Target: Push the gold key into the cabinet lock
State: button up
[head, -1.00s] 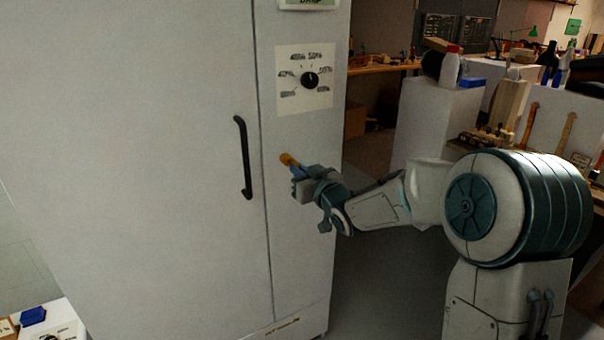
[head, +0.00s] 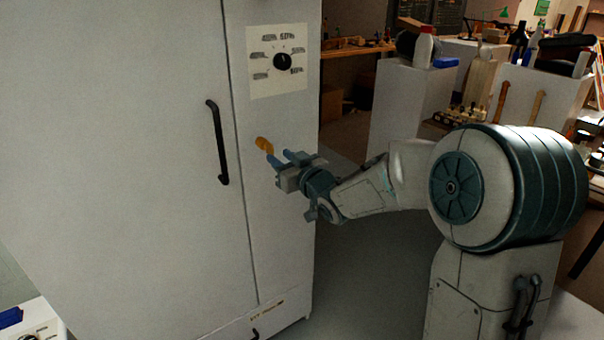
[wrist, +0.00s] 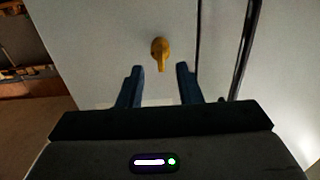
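The gold key (head: 264,145) sits at the front face of the tall grey cabinet (head: 175,130), right of the black door handle. In the wrist view the key (wrist: 160,53) stands against the cabinet face, just beyond and between my fingertips. Its inner end and the lock are hidden, so I cannot tell how deep it sits. My gripper (head: 280,158) is open and empty, close in front of the key and apart from it. It also shows in the wrist view (wrist: 158,70), with a clear gap between the two blue fingers.
The black door handle (head: 217,142) stands out from the cabinet to the left of the key. A dial panel (head: 277,61) is above it. A workbench (head: 352,50) and a pale block with bottles (head: 408,100) stand behind at right. Open floor lies right of the cabinet.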

jog(key=v, duration=1)
dwell(0.4)
jog(key=s+d+f+m+g+h+p, duration=0.2)
jog(key=s+d+m+g+h+p, duration=0.25)
jog(key=s+d+h, duration=0.5)
jog(key=s+d+m+g+p, duration=0.2)
jog(key=s+g, duration=0.5)
jog(key=s, duration=0.9)
jog(key=shift+s+d+f+g+p, duration=0.2)
jog(key=shift+d+f+g+p, duration=0.2)
jog(key=shift+d, duration=0.25)
